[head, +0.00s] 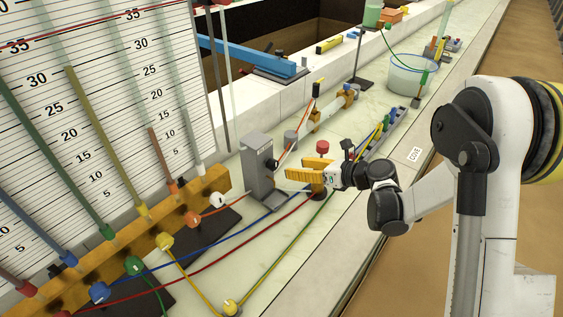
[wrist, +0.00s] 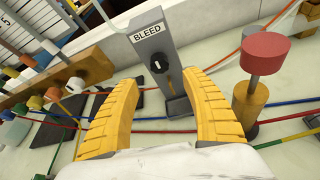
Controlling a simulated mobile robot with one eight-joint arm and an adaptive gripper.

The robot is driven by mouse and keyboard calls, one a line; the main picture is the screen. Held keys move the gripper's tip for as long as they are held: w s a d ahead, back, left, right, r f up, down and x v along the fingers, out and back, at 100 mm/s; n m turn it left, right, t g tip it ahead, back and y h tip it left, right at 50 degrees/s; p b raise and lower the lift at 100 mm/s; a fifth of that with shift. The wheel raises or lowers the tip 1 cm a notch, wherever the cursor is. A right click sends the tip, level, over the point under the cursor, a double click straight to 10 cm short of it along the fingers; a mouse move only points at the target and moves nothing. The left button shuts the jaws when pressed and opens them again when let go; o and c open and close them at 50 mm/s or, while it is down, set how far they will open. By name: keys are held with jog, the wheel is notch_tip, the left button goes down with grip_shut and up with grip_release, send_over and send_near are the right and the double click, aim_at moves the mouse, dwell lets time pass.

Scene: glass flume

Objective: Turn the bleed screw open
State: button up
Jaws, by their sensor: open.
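The bleed screw is a small black knob (wrist: 158,65) with a white mark, on the front face of a grey upright block (wrist: 175,45) labelled BLEED. In the head view the grey block (head: 257,165) stands on the pale bench, with the knob (head: 273,164) on its right side. My gripper (wrist: 158,80) has two yellow ribbed fingers spread wide apart. They are empty and point at the block, with the knob beyond and between the tips. In the head view my gripper (head: 288,174) is just right of the block, apart from the knob.
A red-capped post with a brass base (wrist: 262,65) stands close right of my gripper. Coloured hoses (head: 220,245) run across the bench below. A manometer board (head: 90,90) with tubes and a yellow manifold is at left. A tool rack (head: 385,130) lies beyond my gripper.

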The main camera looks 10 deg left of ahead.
aim_at(276, 165)
jog(key=b+x, duration=0.2)
jog(key=x, duration=0.8)
jog(key=shift+s+a, duration=0.1)
jog(key=c, duration=1.2)
